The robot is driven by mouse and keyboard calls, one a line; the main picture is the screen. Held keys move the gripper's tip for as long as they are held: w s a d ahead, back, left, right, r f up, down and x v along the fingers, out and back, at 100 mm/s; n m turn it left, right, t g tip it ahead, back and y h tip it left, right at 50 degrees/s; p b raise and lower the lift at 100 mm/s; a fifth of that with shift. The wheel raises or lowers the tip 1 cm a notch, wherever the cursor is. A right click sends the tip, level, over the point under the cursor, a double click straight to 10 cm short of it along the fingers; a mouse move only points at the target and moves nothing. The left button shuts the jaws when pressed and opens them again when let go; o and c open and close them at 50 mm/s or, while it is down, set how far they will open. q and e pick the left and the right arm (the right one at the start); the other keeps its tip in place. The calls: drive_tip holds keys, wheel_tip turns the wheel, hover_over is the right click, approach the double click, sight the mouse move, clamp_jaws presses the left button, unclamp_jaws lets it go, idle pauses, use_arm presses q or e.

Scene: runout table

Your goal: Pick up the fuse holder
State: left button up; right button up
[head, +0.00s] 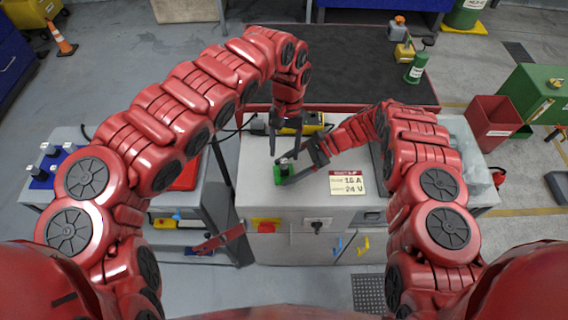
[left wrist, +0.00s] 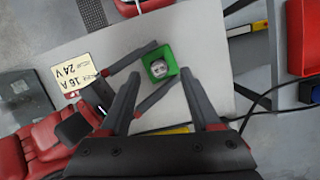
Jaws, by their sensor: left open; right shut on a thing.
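The fuse holder is a small green square piece (head: 280,177) with a grey round part in its middle, over the grey cabinet top; it also shows in the left wrist view (left wrist: 174,81). My right gripper (head: 284,171) reaches in from the right and is shut on the fuse holder, with one finger on each side. My left gripper (head: 284,147) points down just above and behind it, open and empty. In the left wrist view the open left fingers (left wrist: 163,90) flank the fuse holder. I cannot tell whether the fuse holder touches the cabinet top.
A card reading 16 A, 24 V (head: 347,182) lies right of the fuse holder on the cabinet top (head: 257,205). A yellow and black device (head: 305,123) stands behind. A dark mat (head: 350,65) lies farther back. A side table with blue parts (head: 45,170) stands at left.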

sight(284, 160)
use_arm(q)
drive_tip(key=x, duration=0.3)
use_arm(e)
drive_tip(key=shift+f, duration=0.1)
use_arm(q)
clamp_jaws()
wheel_tip(284, 160, up, 10)
idle(0.7)
use_arm(e)
drive_tip(key=o, duration=0.8)
drive_tip(key=shift+o, duration=0.2)
drive_tip(key=shift+d, duration=0.1)
